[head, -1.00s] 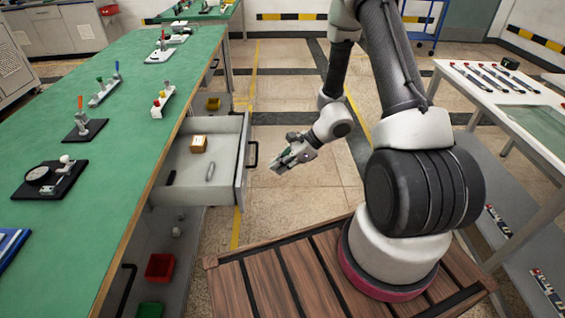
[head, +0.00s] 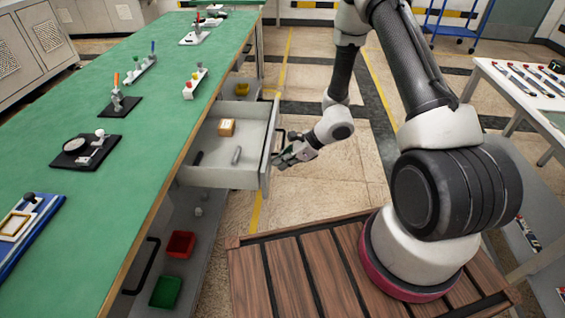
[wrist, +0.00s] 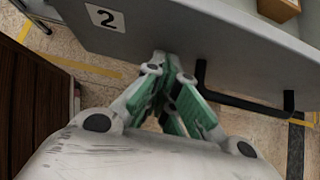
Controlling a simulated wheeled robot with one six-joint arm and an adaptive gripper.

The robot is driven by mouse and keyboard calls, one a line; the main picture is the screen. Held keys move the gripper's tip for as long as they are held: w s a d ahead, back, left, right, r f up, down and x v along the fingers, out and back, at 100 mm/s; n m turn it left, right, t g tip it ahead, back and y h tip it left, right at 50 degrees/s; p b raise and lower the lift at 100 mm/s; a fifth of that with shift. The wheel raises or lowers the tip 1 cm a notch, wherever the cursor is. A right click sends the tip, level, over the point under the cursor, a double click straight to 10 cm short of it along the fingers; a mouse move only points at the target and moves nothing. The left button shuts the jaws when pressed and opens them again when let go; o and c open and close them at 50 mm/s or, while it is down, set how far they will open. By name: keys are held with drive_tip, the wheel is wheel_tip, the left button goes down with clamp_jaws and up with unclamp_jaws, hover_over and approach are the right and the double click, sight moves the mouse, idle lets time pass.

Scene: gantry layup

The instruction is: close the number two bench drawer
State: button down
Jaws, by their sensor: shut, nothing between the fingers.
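The number two bench drawer (head: 228,178) stands pulled out from the green-topped bench (head: 150,110). A small cardboard box (head: 226,127) and small metal and dark parts lie in it. In the wrist view its grey front (wrist: 220,40) carries a "2" label (wrist: 105,17) and a black bar handle (wrist: 245,102). My gripper (wrist: 172,65) is shut and empty, its fingertips at the drawer front between label and handle. I cannot tell whether they touch it. In the head view my gripper (head: 280,158) is beside the drawer's outer face, near the handle.
Red (head: 180,244) and green bins (head: 166,291) sit on the lower shelf below the drawer. Fixtures stand on the bench top. A white table (head: 520,100) with tools is at the right. The floor beyond the drawer is clear.

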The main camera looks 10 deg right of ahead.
sight(196, 156)
drive_tip(key=w+a, duration=0.3)
drive_tip(key=a, duration=0.6)
drive_tip(key=w+a, duration=0.3)
drive_tip(key=a, duration=0.6)
drive_tip(key=w+a, duration=0.3)
drive_tip(key=a, duration=0.7)
drive_tip(key=shift+w+a, duration=0.1)
drive_tip(key=shift+a, duration=0.05)
drive_tip(key=shift+r, duration=0.15)
